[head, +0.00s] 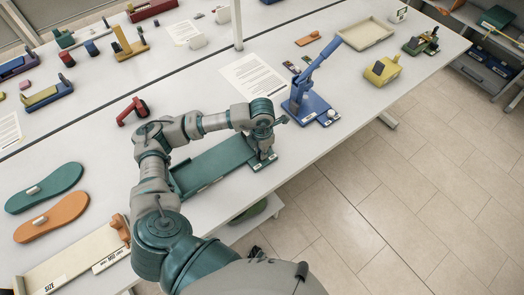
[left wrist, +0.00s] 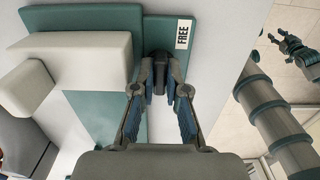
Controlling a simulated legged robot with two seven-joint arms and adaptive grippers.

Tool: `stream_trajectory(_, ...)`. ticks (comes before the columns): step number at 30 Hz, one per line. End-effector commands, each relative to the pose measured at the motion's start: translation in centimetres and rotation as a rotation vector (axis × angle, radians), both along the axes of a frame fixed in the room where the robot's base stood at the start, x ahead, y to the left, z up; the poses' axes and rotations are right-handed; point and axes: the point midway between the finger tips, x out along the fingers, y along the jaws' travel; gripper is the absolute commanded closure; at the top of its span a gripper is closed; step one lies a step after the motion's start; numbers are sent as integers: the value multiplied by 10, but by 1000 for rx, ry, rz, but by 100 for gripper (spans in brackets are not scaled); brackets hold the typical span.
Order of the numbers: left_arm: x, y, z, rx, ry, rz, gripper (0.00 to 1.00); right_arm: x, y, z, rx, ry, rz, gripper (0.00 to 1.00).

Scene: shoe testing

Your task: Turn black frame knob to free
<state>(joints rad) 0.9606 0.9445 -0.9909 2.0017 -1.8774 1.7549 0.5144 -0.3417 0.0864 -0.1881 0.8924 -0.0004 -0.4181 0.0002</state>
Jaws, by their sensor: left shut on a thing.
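My left gripper (left wrist: 158,88) is shut on the black knob (left wrist: 157,66), one finger on each side. The knob stands on a teal plate (left wrist: 109,112), close to a white label reading FREE (left wrist: 183,34). In the head view, my left gripper (head: 266,140) is over the right end of the teal frame (head: 215,164) on the table; my wrist hides the knob there. In the left wrist view, my right gripper (left wrist: 298,52) shows small at the upper right, clear of the table; I cannot tell whether it is open.
A blue lever press (head: 309,100) stands just beyond the frame, near a printed sheet (head: 253,76). Teal (head: 44,188) and orange (head: 52,217) soles lie at the left. A red clamp (head: 133,110) is behind my arm. Floor (head: 400,190) is free at the right.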

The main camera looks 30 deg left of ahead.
Motion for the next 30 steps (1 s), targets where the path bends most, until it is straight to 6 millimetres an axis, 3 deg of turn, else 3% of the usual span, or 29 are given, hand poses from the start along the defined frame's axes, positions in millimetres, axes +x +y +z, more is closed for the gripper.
stream_trajectory(5,0,0,0,0,-1,0,100,0,0,0,0,1,0,60)
stream_trajectory(6,0,0,0,0,-1,0,85,0,0,0,0,1,0,60)
stream_trajectory(9,0,0,0,0,-1,0,61,0,0,0,0,1,0,60)
stream_trajectory(20,1,0,4,0,-1,1,61,-1,1,0,2,0,0,60)
stream_trajectory(23,2,0,17,-1,-5,1,61,-1,1,0,1,0,0,60)
stream_trajectory(30,2,0,70,-1,-6,0,61,-1,0,0,1,0,0,60)
